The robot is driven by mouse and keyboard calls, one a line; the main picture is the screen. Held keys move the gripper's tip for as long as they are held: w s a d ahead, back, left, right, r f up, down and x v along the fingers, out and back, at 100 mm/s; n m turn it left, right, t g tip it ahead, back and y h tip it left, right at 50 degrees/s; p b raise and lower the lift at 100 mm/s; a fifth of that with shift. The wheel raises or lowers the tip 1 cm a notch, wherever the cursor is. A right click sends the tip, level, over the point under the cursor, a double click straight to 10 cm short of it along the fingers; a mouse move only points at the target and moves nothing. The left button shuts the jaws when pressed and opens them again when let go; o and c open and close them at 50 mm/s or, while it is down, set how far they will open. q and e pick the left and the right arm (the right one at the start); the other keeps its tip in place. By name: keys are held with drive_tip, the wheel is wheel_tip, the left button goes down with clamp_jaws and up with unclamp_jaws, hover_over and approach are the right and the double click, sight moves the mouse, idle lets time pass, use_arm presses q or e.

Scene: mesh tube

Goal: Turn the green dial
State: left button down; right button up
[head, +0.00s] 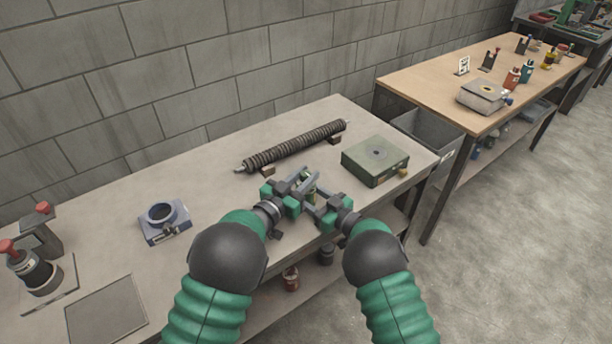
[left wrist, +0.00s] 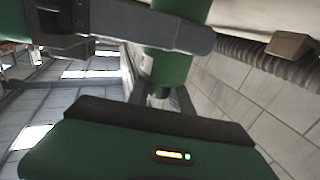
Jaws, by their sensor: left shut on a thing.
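The green dial (head: 312,190) is a small upright green cylinder between my two grippers, mostly hidden by them in the head view. In the left wrist view the green cylinder (left wrist: 166,68) shows close up, with a dark grey finger crossing in front of it. My left gripper (head: 303,183) is shut on it, low over the bench near its front edge. My right gripper (head: 318,203) is close beside it on the right; its fingertips overlap the left ones, so I cannot tell whether it is open or touching the dial.
A dark ribbed tube (head: 295,146) lies on supports behind the grippers. A green box (head: 375,160) stands to their right. A blue ring fixture (head: 164,221) and a red-knobbed device (head: 38,272) stand left on the bench (head: 215,195). A grey bin (head: 430,140) sits beyond its right end.

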use_arm(q)
drive_tip(key=shift+r+n+t+y, duration=0.1)
drive_tip(key=shift+n+t+y, duration=1)
drive_tip(key=shift+y, duration=0.7)
drive_tip(key=c, duration=1.1)
unclamp_jaws()
drive_tip(key=shift+c, duration=0.2)
drive_tip(key=v, duration=1.2)
